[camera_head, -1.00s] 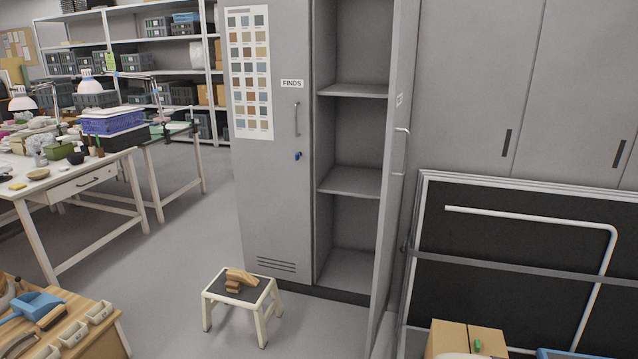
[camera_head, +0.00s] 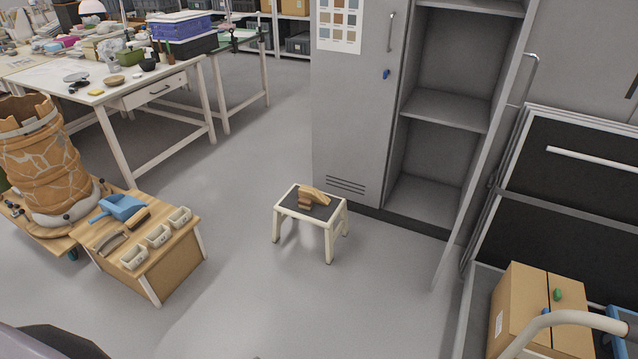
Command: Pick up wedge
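A tan wooden piece (camera_head: 314,195), which looks like the wedge, lies on the dark top of a small cream step stool (camera_head: 283,209). A smaller wooden part shows under or against its left side; I cannot tell whether it is one piece or several. Neither of my grippers is in view.
A grey cabinet (camera_head: 350,120) stands behind the stool with its door (camera_head: 490,170) swung open. A low wooden table (camera_head: 180,262) with small trays and a blue dustpan (camera_head: 119,207) is at left, beside a cracked pot (camera_head: 40,155). A cardboard box (camera_head: 520,300) is at right. Floor around the stool is clear.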

